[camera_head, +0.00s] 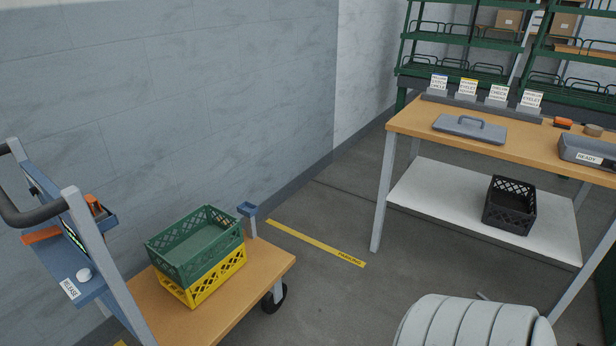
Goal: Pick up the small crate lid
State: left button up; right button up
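A flat grey lid with a raised handle on top (470,128) lies on the wooden top of the workbench (415,118), near its left end. It looks like the small crate lid. Nothing touches it from above. Neither of my grippers is in view. A pale ribbed part at the bottom right seems to be mine.
A cart (225,318) at left carries a green crate (190,262) stacked on a yellow crate (215,285). A black crate (510,205) sits on the bench's white lower shelf (425,195). A grey box labelled READY (585,150) stands at right. Floor between is clear.

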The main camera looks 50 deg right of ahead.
aim_at(464, 126)
jog(key=z, duration=2.65)
